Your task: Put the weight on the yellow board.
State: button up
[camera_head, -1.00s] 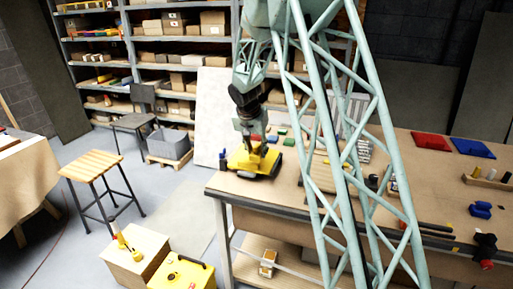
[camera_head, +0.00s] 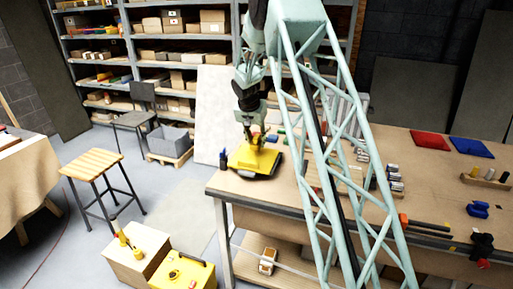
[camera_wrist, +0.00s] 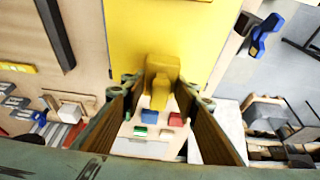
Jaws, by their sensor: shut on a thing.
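The yellow board (camera_head: 247,160) lies at the left end of the workbench, with a dark edge or base showing under its front. In the wrist view the yellow board (camera_wrist: 205,38) fills the top middle. My gripper (camera_wrist: 162,92) is shut on a yellow weight (camera_wrist: 160,72), which sits between its fingertips. The weight overlaps the board's edge in that view. In the head view my gripper (camera_head: 256,137) points down right over the board, and the weight is small and hard to tell from the board. I cannot tell whether the weight touches the board.
A wooden stool (camera_head: 92,164) and boxes (camera_head: 137,258) stand on the floor at left. My arm hides the bench's middle.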

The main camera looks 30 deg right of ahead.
aim_at(255, 138)
dwell(0.4)
jog(key=shift+f, duration=1.7)
jog(key=shift+f, duration=0.1)
jog(key=o, duration=1.3)
jog(key=shift+o, duration=0.2)
jog(key=shift+a+r, duration=0.1)
jog(key=shift+r, duration=0.2)
jog(key=v, duration=1)
jog(key=shift+s+a+r, duration=0.2)
jog(key=shift+s+r, duration=0.05)
jog(key=shift+r, duration=0.45)
